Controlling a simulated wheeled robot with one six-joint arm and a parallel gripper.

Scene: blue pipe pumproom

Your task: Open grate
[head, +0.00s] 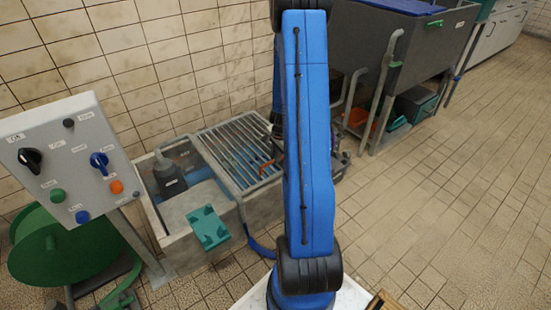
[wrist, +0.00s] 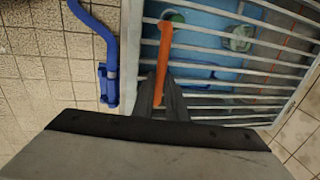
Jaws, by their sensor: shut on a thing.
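The grate (head: 236,150) is a set of light metal bars over the right part of a concrete pit beside the tiled wall. Its bars also fill the upper right of the wrist view (wrist: 225,100). An orange handle (wrist: 162,62) lies across the bars. My gripper (wrist: 163,98) is shut on the near end of the orange handle, over the grate's edge. In the head view my blue arm hides most of the gripper and the grate's right side. The grate looks about level with the pit rim. I cannot tell whether it is raised.
A control panel (head: 75,160) with knobs stands at the left, above a green hose reel (head: 60,245). The pit's left part is open, with a pump (head: 170,178) in it. A teal piece (head: 208,228) lies on the rim. A grey sink (head: 400,50) stands behind right. The floor at right is clear.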

